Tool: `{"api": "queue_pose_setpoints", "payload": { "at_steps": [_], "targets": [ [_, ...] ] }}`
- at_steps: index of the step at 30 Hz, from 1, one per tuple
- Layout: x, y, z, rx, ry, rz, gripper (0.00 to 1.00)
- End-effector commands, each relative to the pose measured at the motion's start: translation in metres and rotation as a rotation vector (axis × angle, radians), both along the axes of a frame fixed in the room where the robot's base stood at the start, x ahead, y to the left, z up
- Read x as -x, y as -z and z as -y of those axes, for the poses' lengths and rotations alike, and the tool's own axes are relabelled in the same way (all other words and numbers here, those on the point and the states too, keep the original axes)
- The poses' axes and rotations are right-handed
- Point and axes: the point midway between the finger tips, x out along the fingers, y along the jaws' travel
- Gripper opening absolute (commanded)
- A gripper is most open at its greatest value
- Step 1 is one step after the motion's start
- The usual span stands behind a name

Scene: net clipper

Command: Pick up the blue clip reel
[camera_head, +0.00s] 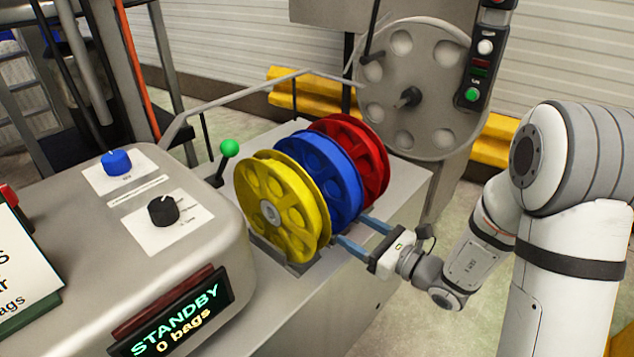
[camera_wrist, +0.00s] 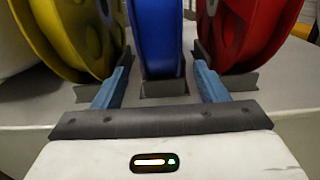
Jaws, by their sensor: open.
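The blue clip reel (camera_head: 326,182) stands upright between a yellow reel (camera_head: 272,207) and a red reel (camera_head: 357,150) on the grey machine top. In the wrist view the blue reel (camera_wrist: 157,38) is in the middle, its lower rim in a grey holder (camera_wrist: 165,88). My gripper (camera_head: 352,230) is open at the near side of the reels, low down. In the wrist view its two blue fingers (camera_wrist: 158,65) lie on either side of the blue reel's lower rim, with gaps between them and it. The fingertips reach into the spaces beside the yellow and red reels.
The yellow reel (camera_wrist: 78,40) and red reel (camera_wrist: 250,35) stand close outside the fingers in the wrist view. A green-knobbed lever (camera_head: 229,149) stands left of the reels. A large grey wheel (camera_head: 415,85) is behind. The front machine top (camera_head: 330,285) is clear.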

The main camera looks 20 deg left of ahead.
Motion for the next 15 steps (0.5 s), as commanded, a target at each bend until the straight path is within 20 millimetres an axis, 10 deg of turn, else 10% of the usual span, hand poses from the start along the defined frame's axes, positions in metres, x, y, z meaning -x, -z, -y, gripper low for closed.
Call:
{"api": "queue_pose_setpoints", "payload": {
  "at_steps": [15],
  "targets": [
    [-0.026, 0.001, -0.06, 0.001, -0.004, 0.003, 0.66]
  ]
}}
